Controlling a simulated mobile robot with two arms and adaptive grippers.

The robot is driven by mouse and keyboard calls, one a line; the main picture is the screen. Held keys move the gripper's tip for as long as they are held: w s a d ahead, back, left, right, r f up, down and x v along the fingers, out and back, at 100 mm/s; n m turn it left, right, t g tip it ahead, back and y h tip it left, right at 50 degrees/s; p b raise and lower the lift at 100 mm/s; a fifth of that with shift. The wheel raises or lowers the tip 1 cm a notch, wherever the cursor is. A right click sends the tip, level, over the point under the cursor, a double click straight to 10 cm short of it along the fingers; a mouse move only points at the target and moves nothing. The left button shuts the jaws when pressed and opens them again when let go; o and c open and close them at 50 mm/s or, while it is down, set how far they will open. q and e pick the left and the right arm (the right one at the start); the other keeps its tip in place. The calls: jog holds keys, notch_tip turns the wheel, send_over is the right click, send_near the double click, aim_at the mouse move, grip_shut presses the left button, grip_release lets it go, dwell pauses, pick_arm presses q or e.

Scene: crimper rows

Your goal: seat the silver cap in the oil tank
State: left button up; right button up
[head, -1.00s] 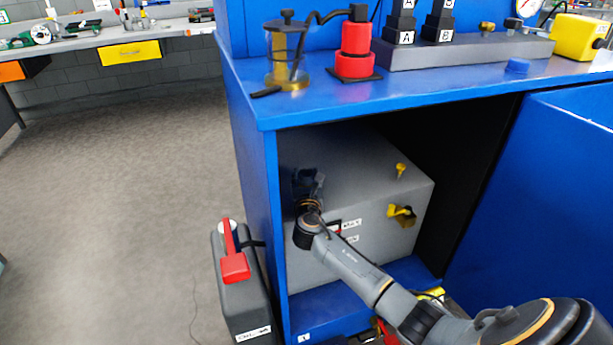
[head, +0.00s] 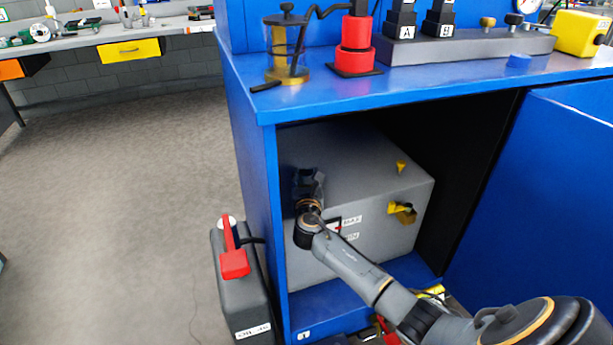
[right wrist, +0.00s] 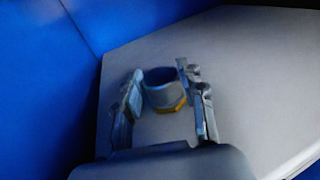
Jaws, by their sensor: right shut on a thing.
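The oil tank (head: 370,170) is a large grey box inside the blue cabinet, with level labels on its front. My right gripper (head: 308,180) is over the left part of its top. In the right wrist view, the gripper (right wrist: 163,88) is shut on the silver cap (right wrist: 160,77), a short round piece with a dark top, between its two fingers. A gold ring (right wrist: 173,107) shows just under the cap at the tank top. Whether the cap touches or sits in an opening I cannot tell. In the head view the gripper hides the cap. My left gripper is not in view.
The cabinet's left wall (head: 262,190) is close beside my gripper, and the blue worktop (head: 420,85) lies above. Yellow fittings (head: 402,210) are on the tank's right part. The blue door (head: 540,190) stands to the right.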

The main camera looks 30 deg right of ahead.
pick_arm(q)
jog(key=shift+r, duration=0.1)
pick_arm(e)
jog(key=shift+f, duration=0.1)
jog(key=o, duration=0.4)
jog(key=shift+c, duration=0.2)
jog(key=o, duration=0.5)
jog(key=shift+f, duration=0.1)
jog(key=shift+c, duration=0.2)
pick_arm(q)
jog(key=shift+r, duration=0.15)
pick_arm(e)
jog(key=shift+s, duration=0.1)
jog(key=v, duration=1.2)
